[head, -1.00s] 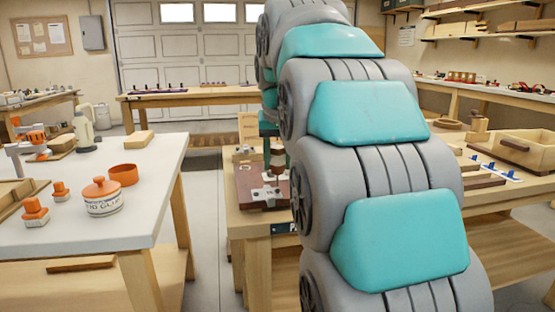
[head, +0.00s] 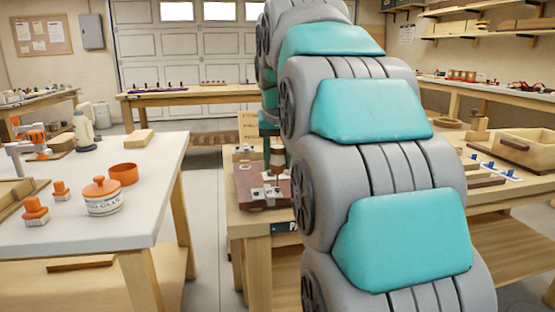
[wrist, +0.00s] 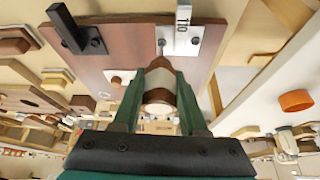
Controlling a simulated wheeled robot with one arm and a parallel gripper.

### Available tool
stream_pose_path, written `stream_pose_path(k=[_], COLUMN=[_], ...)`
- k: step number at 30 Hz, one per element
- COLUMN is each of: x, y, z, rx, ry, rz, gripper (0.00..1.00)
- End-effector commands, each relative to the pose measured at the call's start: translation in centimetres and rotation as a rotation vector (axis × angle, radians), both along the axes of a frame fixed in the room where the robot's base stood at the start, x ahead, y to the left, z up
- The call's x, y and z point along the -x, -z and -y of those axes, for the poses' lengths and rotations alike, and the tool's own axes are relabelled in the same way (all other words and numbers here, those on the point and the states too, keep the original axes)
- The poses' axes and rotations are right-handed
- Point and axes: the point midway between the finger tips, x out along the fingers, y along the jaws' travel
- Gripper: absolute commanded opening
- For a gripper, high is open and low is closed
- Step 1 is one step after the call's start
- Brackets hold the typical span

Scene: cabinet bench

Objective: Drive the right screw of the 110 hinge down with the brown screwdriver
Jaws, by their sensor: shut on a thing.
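My gripper (wrist: 163,78) is shut on the brown screwdriver (wrist: 158,97), whose handle has brown and pale bands. The screwdriver (head: 277,155) also shows in the head view, upright above the hinge beside my arm. The 110 hinge (wrist: 202,42) is a pale metal plate with a raised arm marked 110, on a brown board (wrist: 125,62). One screw (wrist: 162,43) shows at the hinge's left in the wrist view. The screwdriver's tip is hidden behind the handle and fingers, so I cannot tell whether it touches a screw. The hinge (head: 265,191) appears small in the head view.
A black upright post (wrist: 72,30) stands on the board in the wrist view. A white-topped table (head: 130,190) with a glue pot (head: 103,197) and an orange bowl (head: 123,174) is on the left. A clear floor aisle (head: 203,220) separates it from the bench.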

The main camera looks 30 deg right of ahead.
Motion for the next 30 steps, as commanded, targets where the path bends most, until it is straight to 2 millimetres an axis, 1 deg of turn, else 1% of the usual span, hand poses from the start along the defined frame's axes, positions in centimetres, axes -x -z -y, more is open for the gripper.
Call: stream_pose_path(k=[13, 30], x=[-0.01, -0.02], y=[0.06, 0.69], z=[-0.01, 0.00], rx=[0.000, 0.000], ry=[0.000, 0.000], rz=[0.000, 0.001], gripper=[0.00, 0.00])
